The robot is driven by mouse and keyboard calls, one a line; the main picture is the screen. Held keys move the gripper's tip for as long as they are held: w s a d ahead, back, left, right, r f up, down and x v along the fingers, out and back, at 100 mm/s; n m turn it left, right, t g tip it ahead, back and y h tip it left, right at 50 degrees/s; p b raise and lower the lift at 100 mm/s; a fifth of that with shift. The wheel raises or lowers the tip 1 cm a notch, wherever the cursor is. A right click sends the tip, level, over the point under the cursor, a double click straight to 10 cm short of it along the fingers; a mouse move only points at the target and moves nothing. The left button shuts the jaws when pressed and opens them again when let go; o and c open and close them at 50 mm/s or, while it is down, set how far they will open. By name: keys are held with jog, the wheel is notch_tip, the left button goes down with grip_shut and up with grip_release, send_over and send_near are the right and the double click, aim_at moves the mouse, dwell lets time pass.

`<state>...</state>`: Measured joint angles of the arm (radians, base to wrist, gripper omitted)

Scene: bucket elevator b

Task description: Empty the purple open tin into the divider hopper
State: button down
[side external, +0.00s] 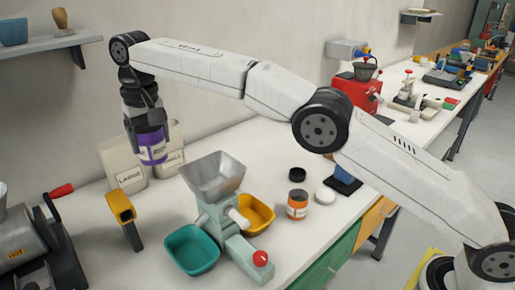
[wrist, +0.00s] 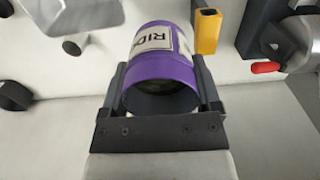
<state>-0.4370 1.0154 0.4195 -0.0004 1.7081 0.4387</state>
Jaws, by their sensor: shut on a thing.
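The purple tin (side external: 152,152) with a white label hangs in the air above the back of the bench, left of the hopper, looking about upright. My gripper (side external: 147,128) points down and is shut on it. In the wrist view the tin (wrist: 158,70) sits between both fingers of my gripper (wrist: 160,82), its dark open mouth toward the camera; its contents are not clear. The divider hopper (side external: 213,176) is a grey metal funnel on a pale green stand, lower and to the right of the tin.
A teal bin (side external: 192,250) and a yellow bin (side external: 257,213) flank the stand. A yellow-topped post (side external: 121,207) and a grey machine with a red handle (side external: 35,240) stand left. Two labelled cards or bags (side external: 125,165) are behind. An orange-labelled jar (side external: 297,204) stands right.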

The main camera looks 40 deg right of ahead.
aim_at(163, 137)
jog(key=shift+a+f, duration=0.15)
jog(key=shift+f, duration=2.35)
jog(key=shift+s+d+r+t+y, duration=0.2)
jog(key=shift+d+r+t+y, duration=0.15)
jog(key=shift+r+y, duration=0.2)
jog(key=shift+s+d+r+t+y, duration=0.25)
jog(key=shift+d+r+y, duration=0.1)
jog(key=shift+r, duration=0.2)
jog(key=shift+d, duration=0.1)
jog(key=shift+s+d+r+y, duration=0.1)
jog(key=shift+s+d+y, duration=0.1)
jog(key=shift+y, duration=0.2)
jog(key=d+t+y, duration=0.1)
jog(key=s+d+t+y, duration=0.1)
jog(key=d+r+y, duration=0.1)
jog(key=y, duration=0.1)
jog(key=shift+s+t, duration=0.35)
jog(key=shift+t, duration=0.05)
jog(key=shift+s+d+f+t+y, duration=0.1)
jog(key=shift+d+f+t+y, duration=0.25)
jog(key=shift+y, duration=0.25)
jog(key=shift+r+t+y, duration=0.3)
jog(key=shift+t+y, duration=0.15)
jog(key=shift+y, duration=0.25)
